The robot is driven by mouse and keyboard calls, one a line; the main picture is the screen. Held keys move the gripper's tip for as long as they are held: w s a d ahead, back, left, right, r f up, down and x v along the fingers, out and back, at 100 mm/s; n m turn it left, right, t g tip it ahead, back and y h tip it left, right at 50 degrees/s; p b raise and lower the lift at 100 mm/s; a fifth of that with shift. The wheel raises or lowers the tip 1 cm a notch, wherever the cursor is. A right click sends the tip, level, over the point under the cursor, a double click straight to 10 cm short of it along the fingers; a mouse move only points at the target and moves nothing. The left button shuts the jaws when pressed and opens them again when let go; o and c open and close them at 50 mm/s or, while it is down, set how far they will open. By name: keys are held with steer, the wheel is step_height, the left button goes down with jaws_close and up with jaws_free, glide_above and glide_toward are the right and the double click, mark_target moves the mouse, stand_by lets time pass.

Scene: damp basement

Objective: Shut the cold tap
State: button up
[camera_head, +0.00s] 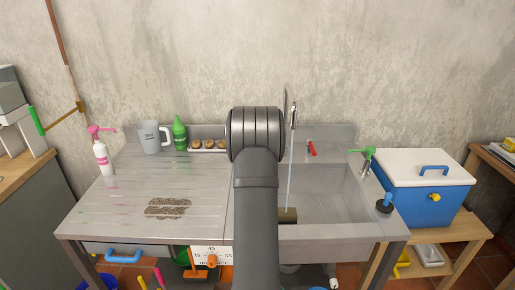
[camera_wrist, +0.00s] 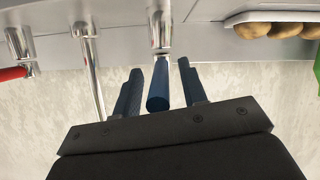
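In the wrist view the cold tap's blue lever (camera_wrist: 158,92) points toward the camera from a chrome tap body (camera_wrist: 160,32). My gripper (camera_wrist: 160,66) is open, with one dark blue finger on each side of the lever. Small gaps show between the lever and both fingers. The chrome spout (camera_wrist: 88,70) stands left of it, and the red hot lever (camera_wrist: 14,73) is at the far left. In the head view my arm hides the cold tap and the gripper. A thin water stream (camera_head: 290,170) runs from the spout (camera_head: 293,116) into the sink.
The sink (camera_head: 335,205) has a brown block (camera_head: 287,215) in it. The red lever (camera_head: 312,148) stands right of the spout. A green bottle (camera_head: 180,133), a jug (camera_head: 150,137) and a tray of round brown items (camera_head: 209,145) stand left of my arm.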

steer(key=shift+c, duration=0.5)
jaws_close()
steer(key=shift+f+t, duration=0.7)
steer(key=shift+t, duration=0.5)
steer(key=shift+o, duration=0.5)
jaws_free()
steer(key=shift+s, duration=0.15)
